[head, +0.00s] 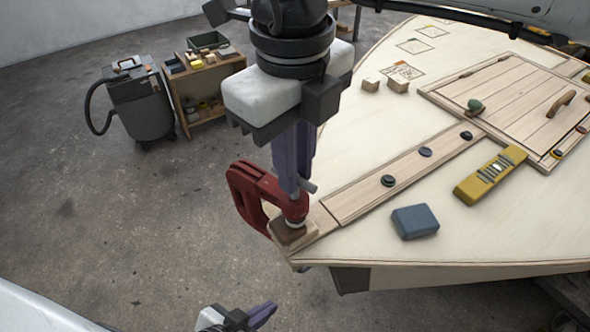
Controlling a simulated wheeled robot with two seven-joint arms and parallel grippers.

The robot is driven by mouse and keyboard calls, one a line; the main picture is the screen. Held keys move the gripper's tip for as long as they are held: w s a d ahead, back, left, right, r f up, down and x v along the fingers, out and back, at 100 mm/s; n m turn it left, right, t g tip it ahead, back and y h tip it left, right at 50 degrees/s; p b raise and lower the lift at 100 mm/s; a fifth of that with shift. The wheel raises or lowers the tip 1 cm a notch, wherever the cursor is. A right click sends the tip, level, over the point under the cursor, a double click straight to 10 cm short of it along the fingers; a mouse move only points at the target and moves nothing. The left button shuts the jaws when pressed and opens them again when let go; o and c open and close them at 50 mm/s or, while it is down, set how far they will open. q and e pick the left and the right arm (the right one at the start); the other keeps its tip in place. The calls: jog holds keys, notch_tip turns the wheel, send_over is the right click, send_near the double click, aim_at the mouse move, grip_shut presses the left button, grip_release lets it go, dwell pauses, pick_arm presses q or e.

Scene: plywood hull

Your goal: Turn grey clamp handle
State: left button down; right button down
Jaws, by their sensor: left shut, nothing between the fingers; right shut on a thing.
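A red clamp (246,186) sits at the near left corner of the plywood hull. It grips the end of a wooden strip, with a wood block (291,234) under its screw foot. The grey clamp handle (309,187) is a short bar at the top of the screw, partly hidden by purple fingers. My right gripper (297,190) comes down from above and is shut on the grey handle. My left gripper (268,313) is low at the bottom edge, shut and empty, away from the clamp.
On the hull (480,240) lie a blue block (415,222), a yellow level (490,176), and a strip (365,195) with black knobs. A plank hatch (500,100) is further back. A vacuum (140,103) and shelf (200,85) stand on open floor at left.

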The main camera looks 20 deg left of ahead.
dwell(0.3)
jog(key=c, duration=1.7)
grip_release()
jog(key=shift+o, duration=0.2)
notch_tip(320, 180, up, 10)
jog(key=shift+s+r+p, duration=0.2)
jog(key=shift+s+p, duration=0.05)
jog(key=shift+p, duration=0.15)
